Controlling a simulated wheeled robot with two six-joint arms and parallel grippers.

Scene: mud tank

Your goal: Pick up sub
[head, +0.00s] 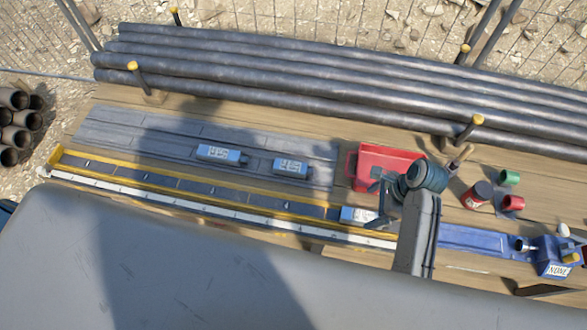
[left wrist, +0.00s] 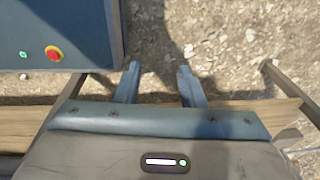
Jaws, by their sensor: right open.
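Two short blue pieces with white labels, which look like subs, lie on the grey slatted rack: the left one (head: 218,153) and the right one (head: 290,168). A third blue piece with a white label (head: 354,215) lies at the right end of the yellow-edged channel (head: 190,184). My right gripper (head: 377,205) is open at this third piece's right end. My arm hides part of that area, and I cannot tell whether the fingers touch the piece. My left gripper (left wrist: 158,84) is open and empty in the left wrist view, over the bench edge and gravel.
Long dark pipes (head: 280,75) lie along the back behind yellow-capped posts. A red bin (head: 385,160) stands behind my right gripper. A blue rail (head: 475,240) leads to a blue device labelled "NONE" (head: 555,268).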

